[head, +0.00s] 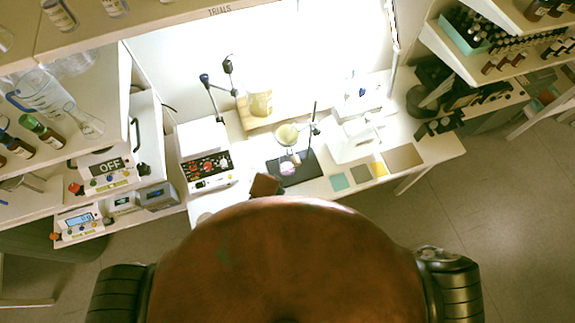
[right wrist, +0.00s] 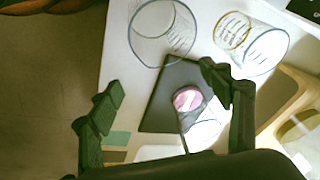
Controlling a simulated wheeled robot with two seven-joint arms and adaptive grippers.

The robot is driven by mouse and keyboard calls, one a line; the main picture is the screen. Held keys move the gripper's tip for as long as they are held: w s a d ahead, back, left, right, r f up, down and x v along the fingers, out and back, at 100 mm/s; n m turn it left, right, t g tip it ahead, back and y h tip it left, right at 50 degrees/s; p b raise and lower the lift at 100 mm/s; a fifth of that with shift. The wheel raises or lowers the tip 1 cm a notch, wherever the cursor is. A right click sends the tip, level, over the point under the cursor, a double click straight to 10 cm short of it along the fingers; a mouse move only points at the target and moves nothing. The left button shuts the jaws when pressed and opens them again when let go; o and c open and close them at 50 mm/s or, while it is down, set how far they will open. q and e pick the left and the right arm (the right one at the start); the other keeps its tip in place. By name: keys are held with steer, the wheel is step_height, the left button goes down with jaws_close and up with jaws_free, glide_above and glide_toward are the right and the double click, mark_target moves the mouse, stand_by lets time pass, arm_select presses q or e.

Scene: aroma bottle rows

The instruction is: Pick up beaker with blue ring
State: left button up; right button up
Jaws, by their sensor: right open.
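In the right wrist view a clear beaker with a bluish ring (right wrist: 136,42) stands at the top centre, beyond the fingertips. To its right a second clear beaker (right wrist: 268,52) has a bluish rim and a yellow ring at its far end. My right gripper (right wrist: 160,92) is open and empty, its two dark fingers wide apart. Both beakers lie apart from the fingers. In the head view I cannot tell which glass is the blue-ringed one. My left gripper is not in view.
A black stand plate (right wrist: 157,112) with a pink-filled vessel (right wrist: 188,98) lies between the fingers in the picture. It also stands on the white bench in the head view (head: 309,160). Equipment with red displays (head: 208,170) is at its left. Coloured squares (head: 360,173) lie to its right.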

mark_target(284, 170)
steer(key=shift+m+t+h, duration=0.5)
steer(key=shift+m+h, duration=0.2)
steer(key=shift+m, duration=0.1)
steer(key=w+d, duration=0.1)
steer(key=w, duration=0.2)
steer(key=w+d, duration=0.1)
steer(key=w, duration=0.2)
steer(key=w+d+p, duration=0.1)
steer(key=w, duration=0.2)
steer(key=shift+w+d+f, duration=0.1)
steer(key=shift+w+f, duration=0.15)
steer(key=shift+f, duration=0.05)
steer(key=w, duration=0.1)
steer(key=w+d, duration=0.1)
steer(key=w, duration=0.1)
steer(key=shift+w+d+f+p, duration=0.35)
steer(key=shift+d, duration=0.05)
steer(key=shift+f, duration=0.25)
steer(key=shift+c, duration=0.5)
steer(key=c, duration=1.4)
